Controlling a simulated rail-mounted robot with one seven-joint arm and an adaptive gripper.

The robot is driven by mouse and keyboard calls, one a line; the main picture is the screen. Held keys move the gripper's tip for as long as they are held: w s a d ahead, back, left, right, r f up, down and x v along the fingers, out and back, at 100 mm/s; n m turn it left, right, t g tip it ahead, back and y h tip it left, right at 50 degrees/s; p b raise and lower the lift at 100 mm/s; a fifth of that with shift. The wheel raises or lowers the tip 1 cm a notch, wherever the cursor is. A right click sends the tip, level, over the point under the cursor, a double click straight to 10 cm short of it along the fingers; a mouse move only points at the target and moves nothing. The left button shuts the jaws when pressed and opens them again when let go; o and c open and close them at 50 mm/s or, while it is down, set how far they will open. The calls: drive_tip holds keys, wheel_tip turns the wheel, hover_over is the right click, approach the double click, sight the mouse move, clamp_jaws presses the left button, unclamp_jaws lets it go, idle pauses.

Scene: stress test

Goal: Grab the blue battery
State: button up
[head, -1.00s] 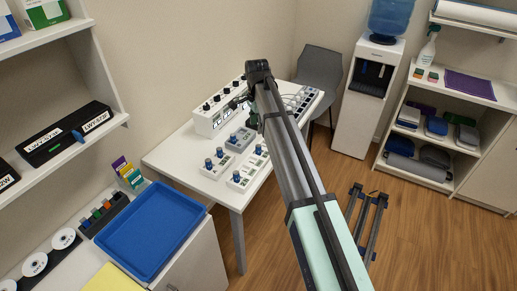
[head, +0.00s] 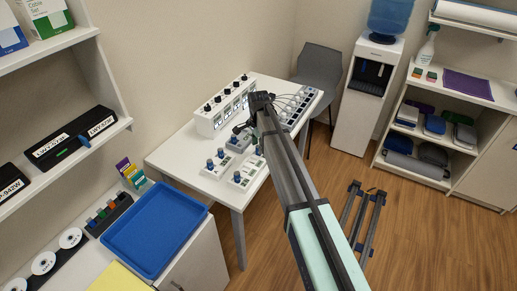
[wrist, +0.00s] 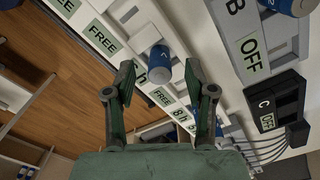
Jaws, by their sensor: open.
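In the wrist view, a blue battery (wrist: 160,62), a short cylinder with a blue body and pale end, stands in a white strip beside several "FREE" displays. My gripper (wrist: 160,72) is open, with one dark finger on each side of this battery in the picture; I cannot tell whether either finger touches it. Another blue cylinder (wrist: 284,5) is cut off at the top right, by an "OFF" display. In the head view, several blue-topped cylinders (head: 210,164) stand in small white modules on the white table (head: 183,140). My gripper is mostly hidden there by my arm.
A black box marked "C" and "OFF" (wrist: 277,103) with cables lies right of my gripper in the wrist view. In the head view, a white panel with black knobs (head: 225,108) stands behind the modules. A blue tray (head: 153,229) is at the lower left.

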drive_tip(key=shift+f, duration=0.5)
clamp_jaws()
